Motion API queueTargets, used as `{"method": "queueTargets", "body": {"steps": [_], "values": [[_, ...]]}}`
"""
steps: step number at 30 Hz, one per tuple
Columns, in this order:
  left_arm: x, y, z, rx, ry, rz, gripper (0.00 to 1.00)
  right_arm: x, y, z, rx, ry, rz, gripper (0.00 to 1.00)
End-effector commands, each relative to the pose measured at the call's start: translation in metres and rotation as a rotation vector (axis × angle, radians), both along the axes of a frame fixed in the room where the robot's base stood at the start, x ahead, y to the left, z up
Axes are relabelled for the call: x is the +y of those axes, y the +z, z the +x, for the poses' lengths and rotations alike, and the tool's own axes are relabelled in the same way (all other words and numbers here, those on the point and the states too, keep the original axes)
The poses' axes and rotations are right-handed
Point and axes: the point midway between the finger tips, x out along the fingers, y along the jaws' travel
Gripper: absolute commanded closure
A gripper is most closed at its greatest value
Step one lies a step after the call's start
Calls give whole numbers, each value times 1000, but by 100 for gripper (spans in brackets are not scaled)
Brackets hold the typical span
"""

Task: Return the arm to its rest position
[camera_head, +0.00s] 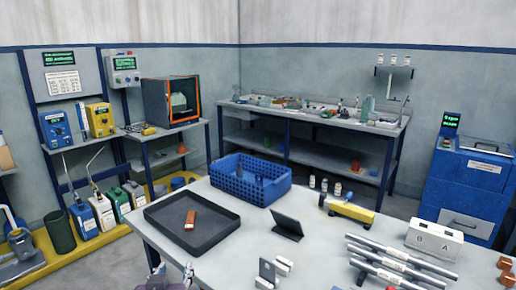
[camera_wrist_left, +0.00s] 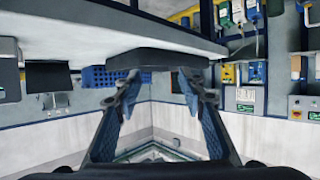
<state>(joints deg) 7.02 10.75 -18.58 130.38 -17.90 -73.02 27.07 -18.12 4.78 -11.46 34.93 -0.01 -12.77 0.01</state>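My left gripper (camera_head: 172,272) shows at the bottom edge of the head view, just off the near edge of the white table (camera_head: 228,264). In the left wrist view, which looks upside down, its two fingers (camera_wrist_left: 160,84) stand apart with nothing between them. The left arm behind the gripper is mostly out of the head view. My right gripper shows in neither view.
On the table, a black tray (camera_head: 170,212) holds a copper-brown bar (camera_head: 190,220). A blue basket (camera_head: 239,190) stands behind it. A dark angled stand (camera_head: 287,226) and silver rods (camera_head: 395,260) lie to the right. A blue machine (camera_head: 465,190) stands far right.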

Motion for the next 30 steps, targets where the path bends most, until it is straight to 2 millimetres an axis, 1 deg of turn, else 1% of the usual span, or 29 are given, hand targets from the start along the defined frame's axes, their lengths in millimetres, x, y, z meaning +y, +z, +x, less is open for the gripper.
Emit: {"method": "queueTargets", "body": {"steps": [1, 4, 8, 12, 14, 17, 20, 23, 24, 26, 27, 29, 30], "values": [[1, -8, -5, 20, -2, 2, 63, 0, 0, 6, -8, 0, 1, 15], [2, -25, -16, 67, -8, 5, 63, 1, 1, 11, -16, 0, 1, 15], [3, -48, -32, 132, -19, 12, 63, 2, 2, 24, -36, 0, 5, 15], [5, -78, -57, 222, -36, 20, 63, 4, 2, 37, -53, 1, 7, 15], [6, -93, -71, 269, -45, 24, 63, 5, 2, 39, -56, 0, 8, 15], [7, -119, -98, 355, -65, 31, 63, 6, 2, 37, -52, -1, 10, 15], [8, -147, -131, 453, -93, 38, 63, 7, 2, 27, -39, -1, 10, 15], [9, -174, -171, 563, -126, 43, 63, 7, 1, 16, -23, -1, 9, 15], [9, -184, -188, 606, -141, 45, 63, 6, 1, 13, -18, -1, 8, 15], [9, -196, -212, 667, -165, 47, 63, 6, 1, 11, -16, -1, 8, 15], [9, -203, -228, 706, -180, 48, 63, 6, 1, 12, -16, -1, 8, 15], [9, -212, -249, 759, -201, 49, 63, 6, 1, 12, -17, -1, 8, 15], [9, -218, -264, 794, -218, 50, 63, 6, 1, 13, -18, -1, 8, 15]]}}
